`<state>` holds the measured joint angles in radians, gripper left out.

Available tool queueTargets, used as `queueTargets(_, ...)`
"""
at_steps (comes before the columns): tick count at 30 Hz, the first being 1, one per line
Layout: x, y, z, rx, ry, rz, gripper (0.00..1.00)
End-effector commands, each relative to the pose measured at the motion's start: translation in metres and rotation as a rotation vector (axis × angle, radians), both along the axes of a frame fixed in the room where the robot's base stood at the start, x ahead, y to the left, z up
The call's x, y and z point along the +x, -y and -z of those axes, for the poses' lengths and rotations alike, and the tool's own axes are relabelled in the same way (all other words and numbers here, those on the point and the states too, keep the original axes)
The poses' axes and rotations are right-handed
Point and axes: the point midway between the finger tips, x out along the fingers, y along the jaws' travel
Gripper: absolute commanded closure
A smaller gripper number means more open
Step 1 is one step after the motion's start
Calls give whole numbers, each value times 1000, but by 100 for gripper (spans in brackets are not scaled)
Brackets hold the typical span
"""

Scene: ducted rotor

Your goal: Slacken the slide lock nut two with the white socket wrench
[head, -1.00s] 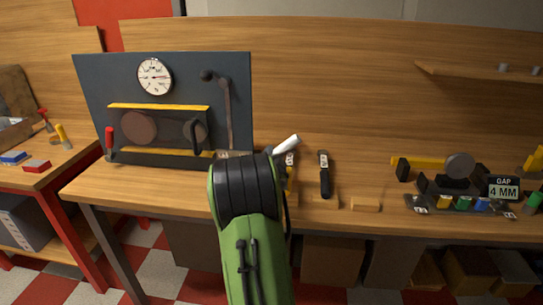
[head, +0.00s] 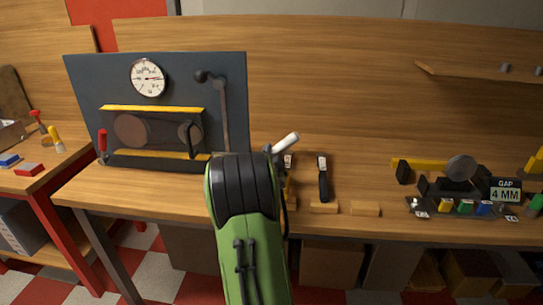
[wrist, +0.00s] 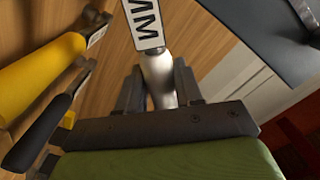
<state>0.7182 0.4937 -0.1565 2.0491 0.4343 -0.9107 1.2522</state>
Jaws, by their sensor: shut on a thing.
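The white socket wrench (head: 286,142) shows in the head view as a pale handle end sticking out past my arm. In the wrist view my gripper (wrist: 158,92) is shut on its pale, shiny shaft (wrist: 160,75), with a white tag lettered "MM" just beyond the fingers. The dark panel (head: 85,85) stands at left with a slide unit (head: 155,128) under yellow strips. I cannot make out slide lock nut two on it.
A dial gauge (head: 148,77) and a lever (head: 222,110) are on the panel. A black-handled tool (head: 323,182) lies on the bench; a yellow handle (wrist: 40,75) is close by my gripper. A gap fixture (head: 460,185) stands at right.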

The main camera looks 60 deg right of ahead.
Motion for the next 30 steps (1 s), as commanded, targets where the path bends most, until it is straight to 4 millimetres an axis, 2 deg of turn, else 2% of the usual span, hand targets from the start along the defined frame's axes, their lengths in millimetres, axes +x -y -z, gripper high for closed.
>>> queueTargets(17, 8, 16, -2, -5, -1, -1, 100)
queueTargets(30, 46, -2, -33, -154, -311, -3, 100)
